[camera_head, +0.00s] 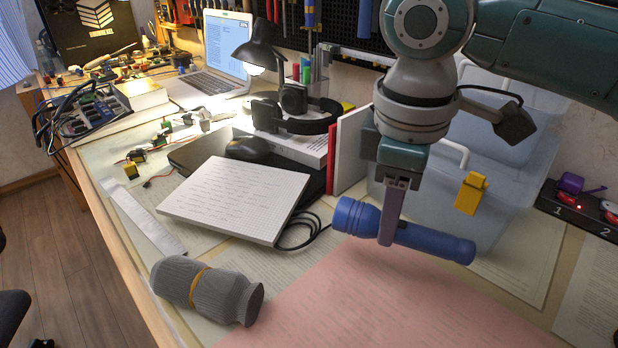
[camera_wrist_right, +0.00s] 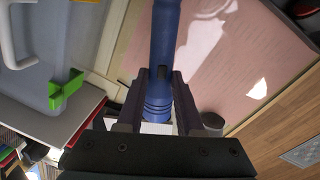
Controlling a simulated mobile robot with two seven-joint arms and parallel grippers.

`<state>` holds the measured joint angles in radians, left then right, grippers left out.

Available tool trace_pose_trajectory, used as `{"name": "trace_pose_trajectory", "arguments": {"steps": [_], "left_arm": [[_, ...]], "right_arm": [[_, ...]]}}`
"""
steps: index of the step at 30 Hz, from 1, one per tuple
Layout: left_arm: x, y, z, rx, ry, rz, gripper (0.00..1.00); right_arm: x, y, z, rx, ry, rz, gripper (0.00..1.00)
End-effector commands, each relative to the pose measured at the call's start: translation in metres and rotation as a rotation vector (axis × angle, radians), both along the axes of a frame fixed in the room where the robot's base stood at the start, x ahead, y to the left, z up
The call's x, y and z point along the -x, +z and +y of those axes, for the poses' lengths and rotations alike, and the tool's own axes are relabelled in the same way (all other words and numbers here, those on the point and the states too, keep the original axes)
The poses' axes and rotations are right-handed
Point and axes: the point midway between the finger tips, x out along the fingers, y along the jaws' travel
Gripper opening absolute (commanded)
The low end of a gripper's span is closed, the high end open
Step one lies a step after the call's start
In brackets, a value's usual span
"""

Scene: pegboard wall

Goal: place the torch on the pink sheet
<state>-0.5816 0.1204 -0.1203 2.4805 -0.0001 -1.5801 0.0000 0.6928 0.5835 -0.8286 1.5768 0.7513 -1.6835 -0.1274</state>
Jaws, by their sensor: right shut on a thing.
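A blue torch (camera_head: 438,240) is held sideways in my right gripper (camera_head: 388,236), which is shut around its middle. The torch head points left in the head view. It also shows in the right wrist view (camera_wrist_right: 164,40), between the two fingers (camera_wrist_right: 160,85). The pink sheet (camera_head: 390,305) lies on the desk at the front, below the torch in the head view. The torch appears raised above the desk, near the sheet's back edge. The pink sheet also shows in the wrist view (camera_wrist_right: 245,60). My left gripper is not in view.
A grey wrapped bundle (camera_head: 208,290) lies left of the pink sheet. A translucent bin (camera_head: 500,190) with a yellow latch stands behind the torch. A white gridded notepad (camera_head: 235,198), a black lamp (camera_head: 262,50) and a laptop (camera_head: 215,60) are further back. The sheet's visible surface is clear.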

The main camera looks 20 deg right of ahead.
Motion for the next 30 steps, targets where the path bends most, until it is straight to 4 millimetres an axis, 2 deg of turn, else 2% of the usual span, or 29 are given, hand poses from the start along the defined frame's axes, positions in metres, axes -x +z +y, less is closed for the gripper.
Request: {"name": "trace_pose_trajectory", "arguments": {"steps": [1,8,15,24,25,30], "left_arm": [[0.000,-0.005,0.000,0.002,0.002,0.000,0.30],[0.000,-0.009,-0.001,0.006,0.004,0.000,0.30],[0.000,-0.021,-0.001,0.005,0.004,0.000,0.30],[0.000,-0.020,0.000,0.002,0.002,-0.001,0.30],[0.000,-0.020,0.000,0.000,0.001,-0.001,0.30],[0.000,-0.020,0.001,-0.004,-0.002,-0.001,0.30]], "right_arm": [[0.001,-0.011,0.000,0.001,0.001,0.002,0.00],[0.000,-0.028,0.000,-0.001,0.000,0.001,0.00],[0.001,-0.063,0.000,0.000,0.000,0.001,0.00],[0.000,-0.063,0.000,0.000,0.000,0.000,0.00],[0.000,-0.064,0.000,-0.001,0.001,0.001,0.38],[0.000,-0.063,0.000,0.000,0.000,0.000,0.57]]}}
